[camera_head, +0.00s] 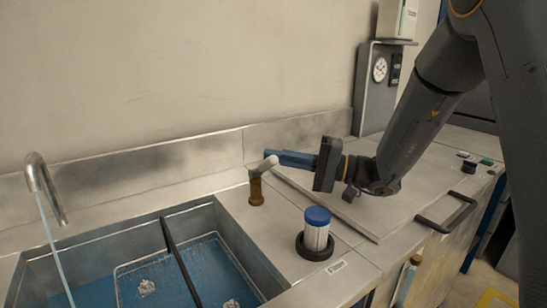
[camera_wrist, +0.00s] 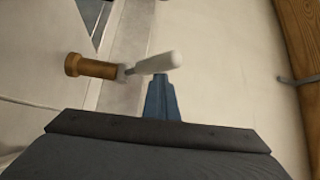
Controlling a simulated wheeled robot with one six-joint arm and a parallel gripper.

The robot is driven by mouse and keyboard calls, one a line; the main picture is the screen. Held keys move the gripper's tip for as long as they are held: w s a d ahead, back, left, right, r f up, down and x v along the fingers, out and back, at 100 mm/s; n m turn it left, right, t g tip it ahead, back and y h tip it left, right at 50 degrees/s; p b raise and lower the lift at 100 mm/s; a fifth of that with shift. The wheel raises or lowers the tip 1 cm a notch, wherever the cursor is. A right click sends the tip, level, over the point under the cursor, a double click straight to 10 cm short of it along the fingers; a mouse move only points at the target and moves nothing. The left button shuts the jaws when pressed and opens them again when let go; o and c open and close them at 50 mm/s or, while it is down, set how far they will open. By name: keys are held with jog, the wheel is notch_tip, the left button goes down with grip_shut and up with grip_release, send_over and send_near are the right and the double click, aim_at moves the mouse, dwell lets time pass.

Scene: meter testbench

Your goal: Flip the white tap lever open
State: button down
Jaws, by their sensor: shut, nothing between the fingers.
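The white tap lever (camera_head: 264,166) sits on top of a short brown tap body (camera_head: 256,190) on the metal counter, right of the sink. In the wrist view the lever (camera_wrist: 158,64) sticks out from the brown tap body (camera_wrist: 90,67) towards the right, tilted slightly. My gripper (camera_head: 281,157) is shut, its blue fingers level with the lever and close at its right end. In the wrist view the blue fingertips (camera_wrist: 160,80) meet the lever's underside in the picture; I cannot tell whether they touch it. The fingers hold nothing.
The sink (camera_head: 235,243) with a tray and a dark divider bar lies at left. A curved spout (camera_head: 45,188) runs water into it. A blue-capped white cartridge (camera_head: 317,230) stands in a black ring in front of the tap. A panel with a black handle (camera_head: 447,212) is at right.

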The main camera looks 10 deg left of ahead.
jog(key=shift+s+d+f+b, duration=0.3)
jog(key=shift+f+b, duration=0.2)
jog(key=shift+f, duration=0.1)
jog(key=shift+s+d+f+b, duration=0.2)
jog(key=shift+s+f+b, duration=0.05)
jog(key=shift+f+b, duration=0.3)
jog(key=shift+d+f, duration=0.1)
jog(key=shift+f, duration=0.05)
notch_tip(320, 180, up, 4)
jog(key=w+p, duration=0.1)
jog(key=w, duration=0.2)
jog(key=w+d+f+b, duration=0.2)
jog(key=d+f, duration=0.3)
jog(key=d, duration=0.2)
jog(key=shift+d+f, duration=0.25)
jog(key=shift+f, duration=0.1)
jog(key=shift+w, duration=0.1)
